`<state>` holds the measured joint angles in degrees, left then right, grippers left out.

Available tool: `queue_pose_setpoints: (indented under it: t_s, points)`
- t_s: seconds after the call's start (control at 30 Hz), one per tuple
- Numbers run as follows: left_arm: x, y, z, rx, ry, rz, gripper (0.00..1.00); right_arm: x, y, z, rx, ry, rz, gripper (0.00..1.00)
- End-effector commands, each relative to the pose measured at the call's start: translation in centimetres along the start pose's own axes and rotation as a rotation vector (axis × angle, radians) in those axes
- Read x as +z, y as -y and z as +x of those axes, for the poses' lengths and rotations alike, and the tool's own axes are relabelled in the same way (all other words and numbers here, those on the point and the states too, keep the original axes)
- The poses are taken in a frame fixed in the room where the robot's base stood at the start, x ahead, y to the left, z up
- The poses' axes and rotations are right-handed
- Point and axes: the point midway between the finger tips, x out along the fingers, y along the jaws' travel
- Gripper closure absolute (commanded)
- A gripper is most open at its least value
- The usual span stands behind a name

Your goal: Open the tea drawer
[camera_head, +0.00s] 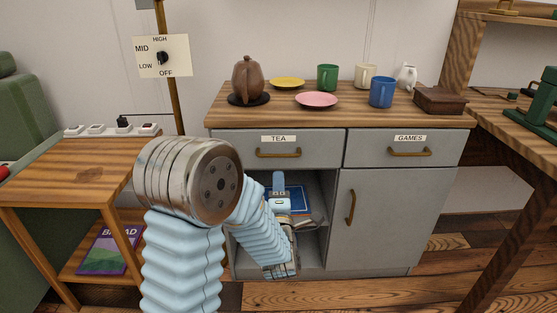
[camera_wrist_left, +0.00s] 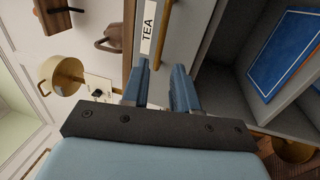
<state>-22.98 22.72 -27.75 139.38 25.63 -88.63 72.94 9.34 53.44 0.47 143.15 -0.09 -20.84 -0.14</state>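The tea drawer (camera_head: 315,146) is the grey drawer marked TEA, at the upper left of the cabinet. It looks shut. Its brass bar handle (camera_head: 278,153) shows below the label. My left gripper (camera_head: 279,182) is just below that handle in the head view, in front of the open compartment. In the left wrist view, its two blue fingers (camera_wrist_left: 158,85) stand apart at the drawer front, close to the TEA label (camera_wrist_left: 148,25). I see nothing clearly held between them. Whether they touch the handle, I cannot tell. My right gripper is not in view.
The games drawer (camera_head: 375,150) is shut on the right, above a closed cupboard door (camera_head: 385,215). A brown teapot (camera_head: 248,82), plates and mugs stand on the wooden top (camera_head: 330,117). The open compartment holds a blue book (camera_head: 296,197). A side table (camera_head: 85,160) stands at left.

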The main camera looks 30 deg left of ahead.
Motion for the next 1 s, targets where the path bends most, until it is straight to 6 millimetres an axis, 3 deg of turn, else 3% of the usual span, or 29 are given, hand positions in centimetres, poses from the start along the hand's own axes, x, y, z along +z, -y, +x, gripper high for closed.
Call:
queue_pose_setpoints:
  t_s: [0.2,0.43,0.6,0.87,1.0]
  points:
    - [0.0,-0.2,5.3,0.0,0.0,0.004,0.71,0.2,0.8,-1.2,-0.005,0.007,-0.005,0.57]
    - [0.1,-0.1,9.4,-0.001,0.001,0.005,0.71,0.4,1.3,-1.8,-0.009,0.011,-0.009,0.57]
    - [0.1,0.1,10.6,-0.003,0.003,0.004,0.71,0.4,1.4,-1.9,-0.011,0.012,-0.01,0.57]
    - [0.1,0.1,10.8,-0.004,0.003,0.004,0.71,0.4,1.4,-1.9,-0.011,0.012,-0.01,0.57]
    - [0.1,0.1,10.8,-0.004,0.003,0.004,0.88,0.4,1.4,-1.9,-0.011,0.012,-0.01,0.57]
